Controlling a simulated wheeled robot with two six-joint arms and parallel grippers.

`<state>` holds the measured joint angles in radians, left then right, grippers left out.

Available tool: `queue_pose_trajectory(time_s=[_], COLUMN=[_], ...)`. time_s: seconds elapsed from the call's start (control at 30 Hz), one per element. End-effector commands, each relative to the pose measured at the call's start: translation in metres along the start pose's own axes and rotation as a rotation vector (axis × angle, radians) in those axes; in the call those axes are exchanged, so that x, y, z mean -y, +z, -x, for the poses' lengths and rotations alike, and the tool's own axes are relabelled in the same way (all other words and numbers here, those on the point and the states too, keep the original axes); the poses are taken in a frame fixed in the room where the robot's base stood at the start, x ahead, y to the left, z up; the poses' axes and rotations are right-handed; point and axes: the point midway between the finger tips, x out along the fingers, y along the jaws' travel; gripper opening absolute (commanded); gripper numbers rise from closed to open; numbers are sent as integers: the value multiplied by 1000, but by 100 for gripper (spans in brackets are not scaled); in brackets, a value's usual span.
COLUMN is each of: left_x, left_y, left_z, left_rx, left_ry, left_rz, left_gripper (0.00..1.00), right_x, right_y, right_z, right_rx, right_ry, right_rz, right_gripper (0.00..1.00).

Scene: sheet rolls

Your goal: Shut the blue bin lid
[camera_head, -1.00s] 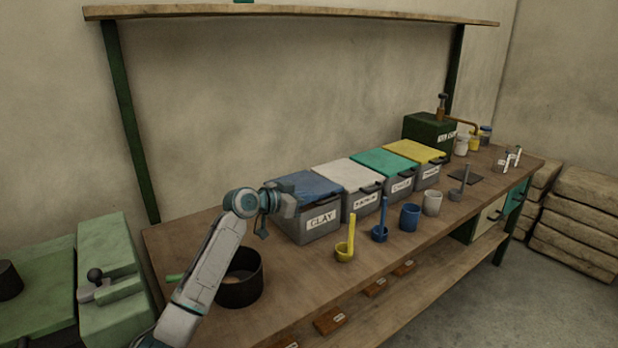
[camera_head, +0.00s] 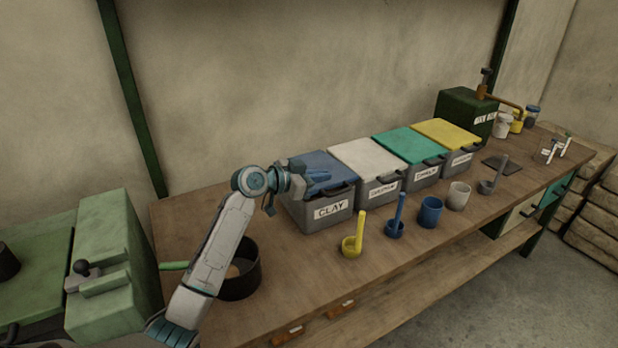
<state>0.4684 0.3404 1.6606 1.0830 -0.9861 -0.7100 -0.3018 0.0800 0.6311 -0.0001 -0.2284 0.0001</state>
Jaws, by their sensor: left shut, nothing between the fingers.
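The blue lid (camera_head: 312,161) lies flat on top of the grey bin labelled CLAY (camera_head: 318,216), at the left end of a row of lidded bins. It looks down, with no clear gap visible at its edge. My left gripper (camera_head: 322,180) is shut and empty, at the front part of the blue lid and hiding some of it. Whether it touches the lid I cannot tell. My right gripper is not in view.
White (camera_head: 366,158), green (camera_head: 408,144) and yellow (camera_head: 446,133) lids cover the neighbouring bins. A yellow scoop (camera_head: 353,244), a blue scoop (camera_head: 396,228) and cups stand in front. A dark pot (camera_head: 240,284) is beside my left arm.

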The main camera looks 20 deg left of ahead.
Motion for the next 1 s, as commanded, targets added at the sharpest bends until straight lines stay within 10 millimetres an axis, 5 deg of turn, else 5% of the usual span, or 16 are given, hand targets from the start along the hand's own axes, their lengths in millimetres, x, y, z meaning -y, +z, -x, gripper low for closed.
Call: queue_pose_trajectory(time_s=[0.23, 0.5, 1.0], left_x=[0, 0, 2], left_y=[7, 38, 42], left_z=[-52, -56, -58], left_rx=[1, 2, 1], left_ry=[1, -1, -1], left_rz=[2, 0, 0], left_gripper=[0, 0, 0], right_x=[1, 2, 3], right_y=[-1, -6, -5], right_z=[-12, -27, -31], right_rx=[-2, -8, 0], right_ry=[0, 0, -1], right_rz=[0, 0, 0], right_gripper=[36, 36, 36])
